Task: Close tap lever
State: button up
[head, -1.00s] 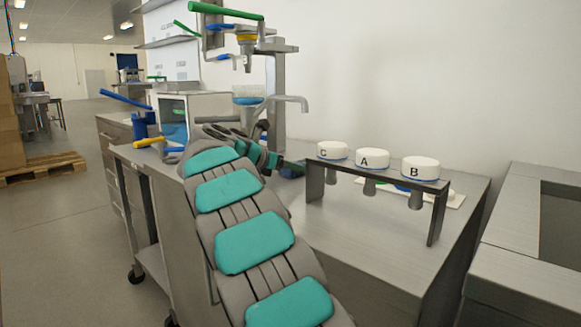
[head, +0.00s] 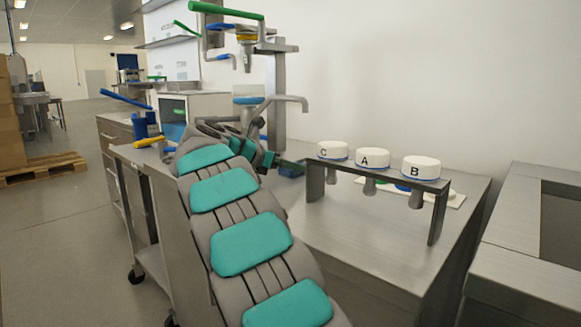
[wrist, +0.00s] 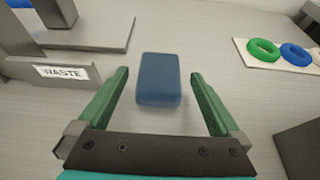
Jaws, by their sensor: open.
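A dispensing stand rises at the back of the steel table in the head view. A long green lever (head: 227,10) lies almost level at its top, with a smaller blue lever (head: 221,27) below it. I cannot tell which is the tap lever. A grey spout (head: 290,102) reaches right from the stand. My gripper (wrist: 160,73) is open, its green fingers pointing at the tabletop, well below the levers. A blue block (wrist: 160,80) lies on the table ahead of and between the fingers, not gripped. My arm partly hides the stand's base in the head view.
A rack (head: 375,172) holds white-topped nozzles C, A and B on the right. A board with green and blue rings (wrist: 278,52) lies at the wrist view's upper right. A WASTE-labelled holder (wrist: 60,72) is at left. Blue containers (head: 146,128) stand behind my arm.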

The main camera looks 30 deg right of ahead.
jog(key=b+v, duration=0.1)
jog(key=v, duration=0.9)
jog(key=shift+a+r, duration=0.1)
jog(key=shift+a, duration=0.1)
